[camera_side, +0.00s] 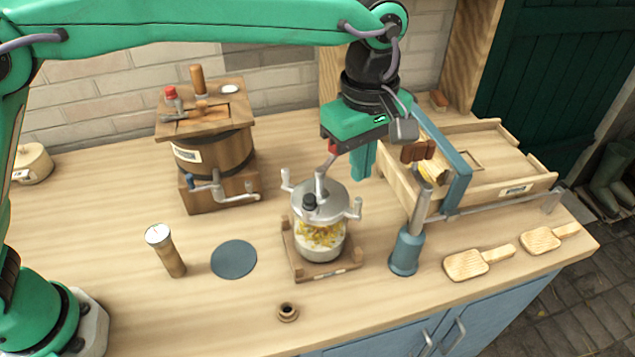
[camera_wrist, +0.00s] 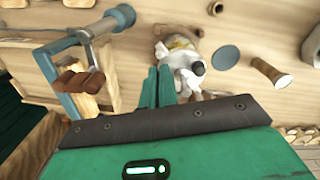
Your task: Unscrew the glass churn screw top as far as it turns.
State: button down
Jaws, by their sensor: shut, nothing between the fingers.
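The glass churn (camera_side: 319,238) stands upright on a small wooden base in the middle of the bench, with yellow and white contents inside. Its grey metal screw top (camera_side: 322,203) sits on the jar, with a crank, a black knob and side handles. In the wrist view the screw top (camera_wrist: 182,62) shows just right of the fingers, with part of the churn beyond it. My gripper (camera_side: 362,160) is shut and empty, pointing down, above and to the right of the top. Its green fingers (camera_wrist: 158,87) also show in the wrist view. I cannot tell whether they touch the top.
A wooden barrel churn (camera_side: 215,152) stands behind left. A wooden tray with a blue frame (camera_side: 455,170) and a blue-grey stand (camera_side: 406,250) are on the right. Two paddles (camera_side: 467,264) lie front right.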

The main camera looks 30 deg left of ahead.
jog(key=s+a+m+t+h, duration=0.2)
jog(key=s+m, duration=0.3)
jog(key=m, duration=1)
jog(key=s+a+r+m+t+h, duration=0.1)
jog(key=s+a+m+t+h, duration=0.2)
jog(key=m, duration=1.3)
jog(key=s+a, duration=0.1)
jog(key=s, duration=0.2)
jog(key=shift+a+r, duration=0.25)
jog(key=shift+a, duration=0.1)
